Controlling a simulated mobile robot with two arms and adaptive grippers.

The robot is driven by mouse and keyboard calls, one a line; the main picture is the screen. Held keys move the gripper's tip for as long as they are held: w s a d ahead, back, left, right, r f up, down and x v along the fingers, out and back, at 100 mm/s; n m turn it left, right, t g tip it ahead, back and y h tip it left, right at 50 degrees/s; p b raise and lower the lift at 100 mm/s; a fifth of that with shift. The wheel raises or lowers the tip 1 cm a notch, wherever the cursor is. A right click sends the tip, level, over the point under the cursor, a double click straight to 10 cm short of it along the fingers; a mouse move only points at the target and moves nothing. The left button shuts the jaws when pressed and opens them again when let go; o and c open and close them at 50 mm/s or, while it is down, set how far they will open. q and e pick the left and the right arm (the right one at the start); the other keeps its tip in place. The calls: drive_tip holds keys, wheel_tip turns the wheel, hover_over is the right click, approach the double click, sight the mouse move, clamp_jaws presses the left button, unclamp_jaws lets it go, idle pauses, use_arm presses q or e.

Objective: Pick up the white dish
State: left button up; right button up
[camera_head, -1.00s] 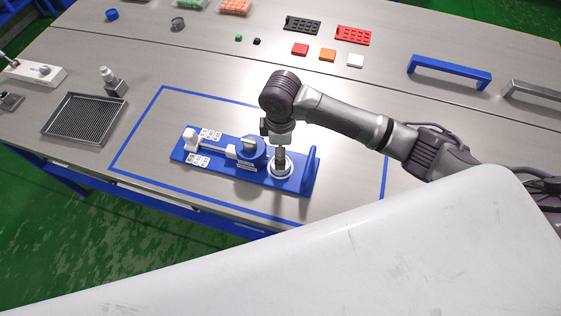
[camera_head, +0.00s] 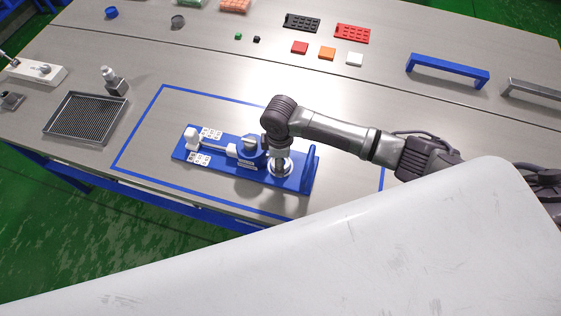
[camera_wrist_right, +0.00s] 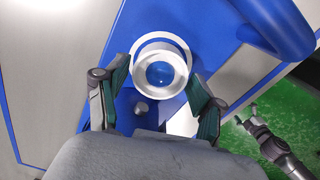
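The white dish (camera_wrist_right: 160,91) is a small round cup with a blue middle, seen from above in the right wrist view. It sits at a white ring on the blue fixture (camera_head: 215,160), near the fixture's right end. In the head view the dish (camera_head: 290,170) is partly hidden behind my right gripper (camera_head: 279,162). In the right wrist view my right gripper (camera_wrist_right: 158,88) is open, with one finger on each side of the dish. I see gaps at the sides, and cannot tell how low the fingertips are.
The fixture's blue upright handle (camera_head: 311,168) stands close right of the dish. A blue drum (camera_head: 249,150) is close on its left. A dark ribbed tray (camera_head: 112,99) lies further left. Blue tape surrounds the fixture, with bare table around it.

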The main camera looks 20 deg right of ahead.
drive_tip(key=c, duration=0.7)
drive_tip(key=shift+r, duration=0.1)
drive_tip(key=shift+c, duration=0.2)
